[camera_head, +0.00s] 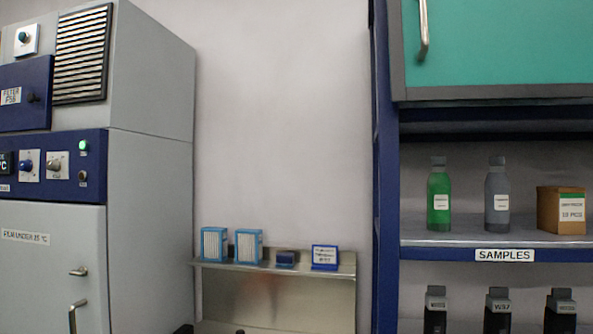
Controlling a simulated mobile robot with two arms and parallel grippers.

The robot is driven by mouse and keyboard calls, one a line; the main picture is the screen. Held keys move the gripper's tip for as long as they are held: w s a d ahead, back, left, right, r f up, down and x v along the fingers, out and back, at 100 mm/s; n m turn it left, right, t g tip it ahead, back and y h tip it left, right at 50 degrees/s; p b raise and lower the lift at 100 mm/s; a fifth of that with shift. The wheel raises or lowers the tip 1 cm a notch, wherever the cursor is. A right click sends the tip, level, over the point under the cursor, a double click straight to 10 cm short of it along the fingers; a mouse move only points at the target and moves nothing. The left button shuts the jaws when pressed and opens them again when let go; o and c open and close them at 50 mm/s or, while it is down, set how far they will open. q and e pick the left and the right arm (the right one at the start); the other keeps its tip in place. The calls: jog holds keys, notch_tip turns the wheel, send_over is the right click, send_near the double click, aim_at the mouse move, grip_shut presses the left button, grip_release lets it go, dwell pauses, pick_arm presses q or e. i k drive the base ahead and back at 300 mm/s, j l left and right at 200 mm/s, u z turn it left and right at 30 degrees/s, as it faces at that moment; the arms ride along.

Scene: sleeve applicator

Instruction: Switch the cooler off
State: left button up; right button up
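A tall grey cabinet (150,230), which looks like the cooler, stands at the left with its door shut. Its door label (25,237) seems to read "FILM UNDER 25 °C". The dark blue control panel (70,190) has a display (5,163) cut by the picture edge, a blue knob (26,166) and a grey knob (56,166). A green lamp (83,145) on it is lit, above a small dark round fitting (83,177). Neither gripper is in view.
A metal shelf (300,270) beside the cabinet holds blue-and-white boxes (214,244), a small dark block (286,258) and a blue-framed card (324,257). A blue rack (385,200) at right has bottles (439,195), a brown box (560,210) and a teal cupboard (500,40).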

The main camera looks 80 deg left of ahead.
aim_at(54, 165)
jog(key=u, duration=4.15)
